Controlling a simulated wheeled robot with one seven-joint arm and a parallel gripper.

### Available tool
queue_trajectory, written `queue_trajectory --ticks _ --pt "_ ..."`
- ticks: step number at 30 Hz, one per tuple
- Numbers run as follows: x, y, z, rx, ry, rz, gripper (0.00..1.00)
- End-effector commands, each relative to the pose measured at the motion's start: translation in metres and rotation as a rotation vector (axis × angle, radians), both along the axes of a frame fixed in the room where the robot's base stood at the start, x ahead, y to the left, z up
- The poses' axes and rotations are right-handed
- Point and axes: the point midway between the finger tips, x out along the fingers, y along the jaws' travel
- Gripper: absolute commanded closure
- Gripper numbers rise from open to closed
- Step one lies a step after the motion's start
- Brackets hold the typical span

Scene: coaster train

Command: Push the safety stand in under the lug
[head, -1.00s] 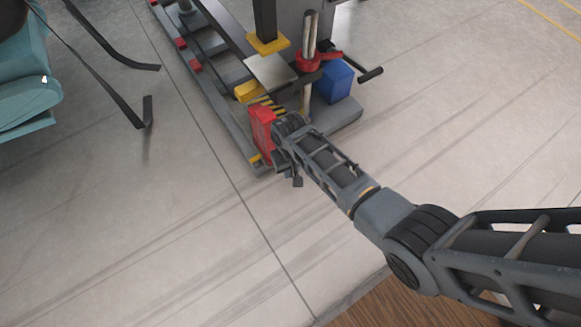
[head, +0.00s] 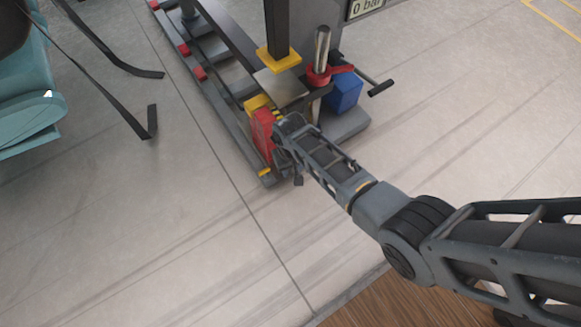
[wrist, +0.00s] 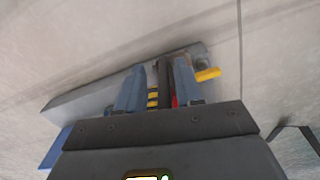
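The red safety stand (head: 263,130) is upright on the near end of the grey rail frame, beside a yellow-and-black striped part (head: 277,112). The lug seems to be the yellow block (head: 279,59) on a dark post; a metal plate (head: 280,88) sits below it, beyond the stand. My gripper (head: 279,141) is at the stand's near right side, its fingertips largely hidden in the head view. In the wrist view my gripper (wrist: 158,85) has its two fingers apart. Stripes, a dark bar and a bit of red show between them; I see no clear grip.
A chrome column (head: 322,48) with a red collar stands right of the plate, near a blue box (head: 344,92) and a black-handled bar (head: 380,88). A teal seat (head: 25,110) with hanging black straps is at left. The near floor is clear.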

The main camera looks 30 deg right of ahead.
Motion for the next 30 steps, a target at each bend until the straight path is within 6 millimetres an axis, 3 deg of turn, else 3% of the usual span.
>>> queue_trajectory --ticks 8,21,30 --pt "0.0 0.003 0.002 0.002 0.0 0.005 0.62" --pt "0.0 0.002 0.065 0.002 -0.001 0.004 0.62" --pt "0.0 0.001 0.078 0.001 0.0 0.003 0.62"
